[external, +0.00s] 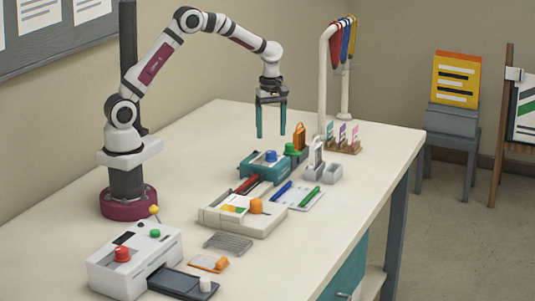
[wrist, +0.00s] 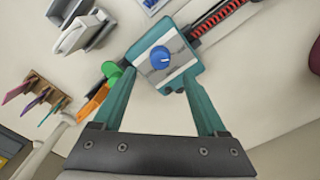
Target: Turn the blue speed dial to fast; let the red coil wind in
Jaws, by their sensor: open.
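The blue speed dial (external: 271,155) sits on top of a teal machine (external: 252,170) in the middle of the table. In the wrist view the dial (wrist: 161,57) shows a small pale mark on a light plate. A red coil (wrist: 215,23) with dark ridges runs out from the machine's side; in the external view it is a red strip (external: 246,185). My gripper (external: 271,136) points down with teal fingers apart and empty, above the machine. In the wrist view the gripper (wrist: 165,85) has the dial between and beyond its fingers, not touching.
A green knob (external: 291,149) and an orange-handled tool (external: 299,137) stand close beside the machine.

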